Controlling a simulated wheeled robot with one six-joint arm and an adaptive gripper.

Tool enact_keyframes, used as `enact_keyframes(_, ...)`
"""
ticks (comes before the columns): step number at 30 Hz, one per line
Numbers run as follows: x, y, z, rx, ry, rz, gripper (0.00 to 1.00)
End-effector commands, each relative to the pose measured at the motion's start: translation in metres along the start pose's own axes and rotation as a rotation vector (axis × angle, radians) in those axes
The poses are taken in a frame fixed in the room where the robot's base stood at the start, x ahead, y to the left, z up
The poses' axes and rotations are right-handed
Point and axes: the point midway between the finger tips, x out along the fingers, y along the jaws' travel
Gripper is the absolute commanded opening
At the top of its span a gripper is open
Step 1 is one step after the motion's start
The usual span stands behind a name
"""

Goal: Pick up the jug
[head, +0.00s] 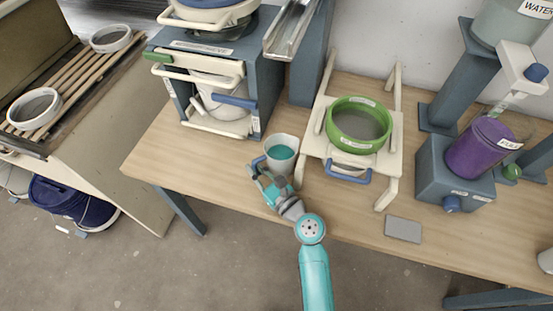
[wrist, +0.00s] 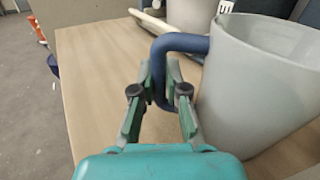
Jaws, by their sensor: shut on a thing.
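The jug (head: 284,147) is white with a blue handle and stands near the front edge of the wooden table, with teal liquid inside in the head view. It fills the right side of the wrist view (wrist: 255,85), where its blue handle (wrist: 172,45) points toward my gripper. My gripper (wrist: 160,90) is shut on the handle, one finger on each side of it. In the head view my gripper (head: 262,170) is at the left of the jug. The jug looks upright; I cannot tell whether its base touches the table.
A green sieve (head: 359,145) sits on a cream stand right of the jug. A blue-grey frame with a white bucket (head: 222,105) stands behind left. A purple container (head: 480,148) and a small grey slab (head: 403,229) are on the right. The table (head: 160,150) is bare at left.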

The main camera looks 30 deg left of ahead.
Motion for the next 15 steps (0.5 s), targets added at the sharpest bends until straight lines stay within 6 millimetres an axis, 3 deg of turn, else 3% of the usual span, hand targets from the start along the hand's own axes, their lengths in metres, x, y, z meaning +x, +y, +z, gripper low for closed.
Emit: enact_keyframes(15, 0.0003, -0.0008, 0.0065, -0.003, -0.003, 0.0, 0.0)
